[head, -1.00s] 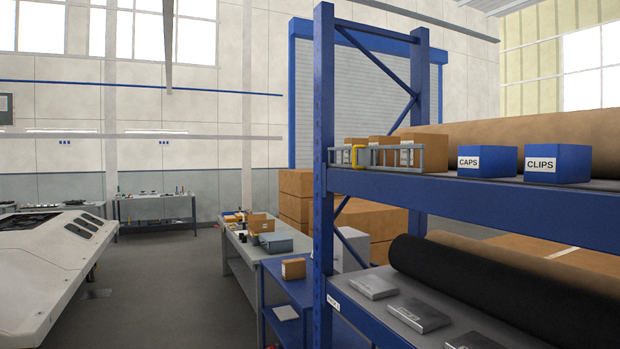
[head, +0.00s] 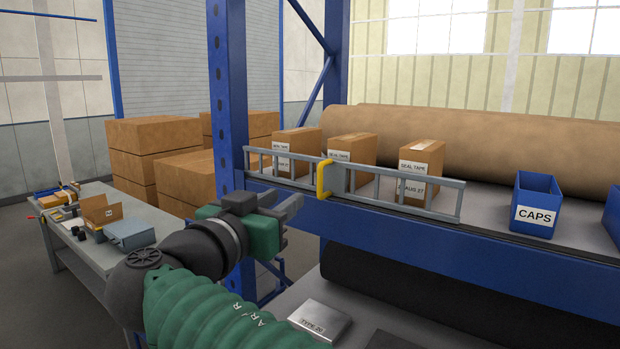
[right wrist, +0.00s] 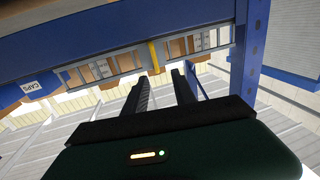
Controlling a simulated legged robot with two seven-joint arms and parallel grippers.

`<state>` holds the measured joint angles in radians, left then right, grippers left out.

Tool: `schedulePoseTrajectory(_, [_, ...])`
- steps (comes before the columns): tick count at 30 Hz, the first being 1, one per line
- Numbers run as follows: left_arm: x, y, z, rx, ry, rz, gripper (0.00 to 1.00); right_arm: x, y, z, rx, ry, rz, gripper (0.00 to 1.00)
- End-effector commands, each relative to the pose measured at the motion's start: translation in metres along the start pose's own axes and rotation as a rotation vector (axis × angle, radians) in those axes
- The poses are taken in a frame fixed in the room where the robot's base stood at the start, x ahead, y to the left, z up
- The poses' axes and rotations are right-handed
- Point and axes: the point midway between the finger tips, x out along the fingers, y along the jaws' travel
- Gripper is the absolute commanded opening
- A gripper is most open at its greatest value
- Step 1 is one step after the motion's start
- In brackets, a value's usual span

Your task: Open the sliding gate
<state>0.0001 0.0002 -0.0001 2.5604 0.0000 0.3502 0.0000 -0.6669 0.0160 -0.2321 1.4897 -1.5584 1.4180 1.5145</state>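The sliding gate (head: 390,188) is a low grey barred frame along the front edge of the upper shelf. Its yellow handle (head: 324,180) stands upright near its middle. The gate stands in front of several cartons. In the right wrist view, the yellow handle (right wrist: 154,56) lies just beyond the fingertips, with bars of the gate (right wrist: 100,70) beside it. My right gripper (head: 292,204) is to the left of and below the handle, apart from it. Its two fingers (right wrist: 158,82) are spread with nothing between them. My left gripper is not in view.
A blue upright (head: 228,90) rises just behind my right gripper. A blue CAPS bin (head: 536,205) sits on the shelf to the right. The blue shelf beam (head: 470,245) runs below the gate. A workbench (head: 90,255) stands at the left.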

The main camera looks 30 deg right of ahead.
Motion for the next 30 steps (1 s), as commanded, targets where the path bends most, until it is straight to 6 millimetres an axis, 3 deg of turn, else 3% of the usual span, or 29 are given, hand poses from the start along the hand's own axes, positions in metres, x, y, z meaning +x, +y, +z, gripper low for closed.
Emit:
schedulePoseTrajectory(1, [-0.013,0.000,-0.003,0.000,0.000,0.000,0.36,0.013,0.002,-0.007,-0.004,0.000,0.006,0.32])
schedulePoseTrajectory(9, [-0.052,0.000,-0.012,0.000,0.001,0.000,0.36,0.084,-0.003,-0.007,-0.010,-0.001,0.004,0.32])
schedulePoseTrajectory(15, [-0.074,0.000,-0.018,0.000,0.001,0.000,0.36,0.125,-0.009,-0.003,-0.014,-0.001,0.002,0.32])
schedulePoseTrajectory(20, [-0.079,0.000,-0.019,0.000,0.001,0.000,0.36,0.138,-0.009,0.000,-0.012,-0.001,0.001,0.32])
schedulePoseTrajectory(27, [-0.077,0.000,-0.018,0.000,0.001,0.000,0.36,0.139,-0.006,0.001,-0.008,0.000,-0.001,0.32])
schedulePoseTrajectory(30, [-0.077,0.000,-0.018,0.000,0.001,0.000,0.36,0.139,-0.006,0.001,-0.008,-0.001,-0.001,0.20])
